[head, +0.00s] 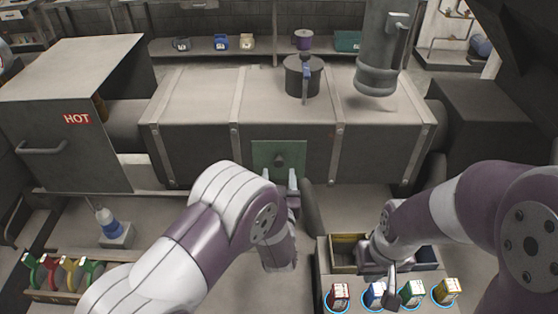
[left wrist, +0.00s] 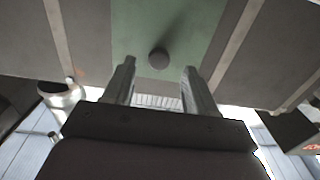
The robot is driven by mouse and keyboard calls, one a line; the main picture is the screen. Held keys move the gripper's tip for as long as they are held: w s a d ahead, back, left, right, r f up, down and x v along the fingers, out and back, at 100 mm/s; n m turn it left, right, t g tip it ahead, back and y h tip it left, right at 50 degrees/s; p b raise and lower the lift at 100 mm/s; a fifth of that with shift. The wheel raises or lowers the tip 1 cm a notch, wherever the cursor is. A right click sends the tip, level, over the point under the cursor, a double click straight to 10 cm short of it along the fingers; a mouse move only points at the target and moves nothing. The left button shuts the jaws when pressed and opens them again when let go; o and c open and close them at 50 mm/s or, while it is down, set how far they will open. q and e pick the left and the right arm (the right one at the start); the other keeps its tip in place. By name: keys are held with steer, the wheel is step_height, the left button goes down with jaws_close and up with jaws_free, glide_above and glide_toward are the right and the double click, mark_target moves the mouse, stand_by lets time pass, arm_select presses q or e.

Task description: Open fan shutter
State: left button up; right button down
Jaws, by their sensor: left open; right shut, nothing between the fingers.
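A green panel (head: 268,158) with a small dark knob (head: 280,160) sits on the front of the long grey duct; I take it to be the fan shutter. It also shows in the left wrist view (left wrist: 190,25), with its round knob (left wrist: 158,58) ahead of the fingers. My left gripper (head: 281,181) is open just below and in front of the panel. In the left wrist view its two fingers (left wrist: 158,84) stand apart with the knob between and beyond their tips, not gripped. My right gripper (head: 391,298) is shut and empty, low over the coloured boxes at the right.
The grey duct (head: 190,105) spans the middle, with a dark cylinder (head: 303,78) on top. A cabinet marked HOT (head: 60,150) stands left. Several small coloured boxes (head: 412,293) lie near my right gripper, beside an open tray (head: 349,255). Coloured-handled items (head: 70,272) stand front left.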

mark_target(279, 164)
arm_select(q)
steer(key=w, duration=0.3)
steer(key=shift+r+p, duration=0.15)
steer(key=shift+p, duration=0.15)
steer(key=shift+w, duration=0.55)
jaws_close()
steer(key=d+b, duration=0.3)
steer(key=d, duration=0.4)
steer(key=shift+d, duration=0.6)
steer(key=shift+a, duration=0.1)
